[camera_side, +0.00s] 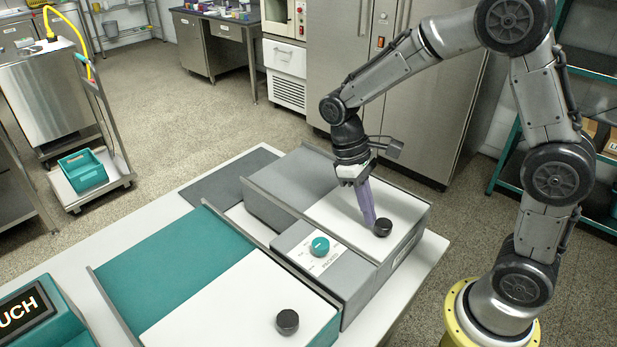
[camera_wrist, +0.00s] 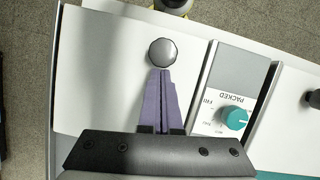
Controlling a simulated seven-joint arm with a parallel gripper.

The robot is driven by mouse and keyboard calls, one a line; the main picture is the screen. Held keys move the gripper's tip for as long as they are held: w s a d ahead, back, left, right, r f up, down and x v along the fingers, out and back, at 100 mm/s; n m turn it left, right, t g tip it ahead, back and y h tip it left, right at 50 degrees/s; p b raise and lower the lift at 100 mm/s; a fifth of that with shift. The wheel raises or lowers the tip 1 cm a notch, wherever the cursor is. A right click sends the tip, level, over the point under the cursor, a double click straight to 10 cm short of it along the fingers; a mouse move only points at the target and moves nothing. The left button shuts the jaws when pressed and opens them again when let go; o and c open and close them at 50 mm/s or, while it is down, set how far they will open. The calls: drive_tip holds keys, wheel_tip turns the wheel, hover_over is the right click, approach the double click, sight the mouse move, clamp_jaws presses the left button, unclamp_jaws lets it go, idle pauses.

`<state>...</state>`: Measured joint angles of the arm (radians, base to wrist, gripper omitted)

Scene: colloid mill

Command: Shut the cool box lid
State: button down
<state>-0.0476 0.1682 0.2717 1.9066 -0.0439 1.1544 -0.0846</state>
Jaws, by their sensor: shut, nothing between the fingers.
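Two low boxes lie side by side, and I cannot tell by label which is the cool box. The grey box (camera_side: 283,183) carries a white sliding-type lid (camera_side: 340,207) over its right part, with a black round knob (camera_side: 382,228). The teal box (camera_side: 172,262) has a similar white lid (camera_side: 222,309) and black knob (camera_side: 287,321). My gripper (camera_side: 371,222), with purple fingers, is shut and empty, pointing down at the grey box's lid. In the wrist view its fingertips (camera_wrist: 162,72) are right beside that knob (camera_wrist: 163,52); I cannot tell if they touch.
A grey panel with a teal dial (camera_side: 320,246) sits between the boxes; the dial also shows in the wrist view (camera_wrist: 235,119). A dark mat (camera_side: 228,180) lies on the white table (camera_side: 432,250) behind. A teal display unit (camera_side: 38,318) stands at the lower left.

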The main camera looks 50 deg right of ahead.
drive_tip(key=shift+s, duration=0.15)
drive_tip(key=shift+w, duration=0.35)
drive_tip(key=w, duration=0.1)
drive_tip(key=w+r, duration=0.1)
drive_tip(key=w, duration=0.2)
drive_tip(key=shift+w+a+r, duration=0.1)
drive_tip(key=shift+a+r, duration=0.1)
drive_tip(key=shift+a, duration=0.15)
drive_tip(key=v, duration=0.7)
wheel_tip(320, 180, up, 8)
drive_tip(key=t, duration=0.2)
hover_over(346, 218)
drive_tip(key=s+d+r+m+t, duration=0.1)
drive_tip(key=s+t, duration=0.4)
drive_tip(key=s, duration=1)
drive_tip(key=shift+s+d+f+m+t+y, duration=0.15)
drive_tip(key=shift+s+f+t, duration=0.25)
drive_tip(key=shift+f, duration=0.35)
drive_tip(key=shift+s+a+f+m+t+y, duration=0.1)
drive_tip(key=shift+s+f+t, duration=0.1)
drive_tip(key=shift+f+t, duration=0.45)
drive_tip(key=shift+s+d+f+m+t+y, duration=0.15)
drive_tip(key=shift+s+f+t, duration=0.2)
drive_tip(key=shift+f, duration=0.5)
